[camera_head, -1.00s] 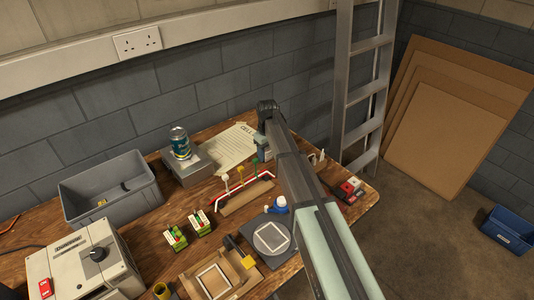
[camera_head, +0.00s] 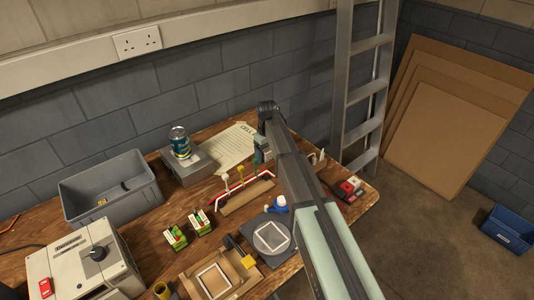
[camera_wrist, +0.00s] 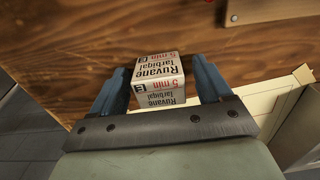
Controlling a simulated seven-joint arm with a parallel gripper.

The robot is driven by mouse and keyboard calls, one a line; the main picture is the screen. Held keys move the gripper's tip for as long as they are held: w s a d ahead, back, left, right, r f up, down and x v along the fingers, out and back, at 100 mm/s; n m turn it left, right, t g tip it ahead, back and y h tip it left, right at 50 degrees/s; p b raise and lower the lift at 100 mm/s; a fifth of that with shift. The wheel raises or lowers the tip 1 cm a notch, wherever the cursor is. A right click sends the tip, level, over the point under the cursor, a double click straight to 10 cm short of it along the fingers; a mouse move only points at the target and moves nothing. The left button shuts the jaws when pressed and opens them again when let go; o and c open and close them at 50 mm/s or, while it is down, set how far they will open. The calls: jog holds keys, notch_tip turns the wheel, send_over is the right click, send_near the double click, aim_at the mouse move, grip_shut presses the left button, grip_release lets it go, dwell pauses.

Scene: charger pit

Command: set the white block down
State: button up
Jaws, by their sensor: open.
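The white block (camera_wrist: 158,70) is a small box with black and red print, "Ruvane farbigal" and "5 min". In the wrist view it sits on the brown wooden bench top (camera_wrist: 75,75), between the two blue fingers. My gripper (camera_wrist: 162,78) is open, with one finger on each side of the block. A gap shows beside the left finger; the right finger is close to the block, and I cannot tell if it touches. In the head view my gripper (camera_head: 262,150) is low over the bench, and the block cannot be made out there.
A grey bin (camera_head: 115,205) stands further left. A ladder (camera_head: 365,85) is behind.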

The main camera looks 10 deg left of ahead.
aim_at(267, 150)
notch_tip(267, 150, up, 12)
dwell(0.6)
jog(key=shift+r, duration=0.1)
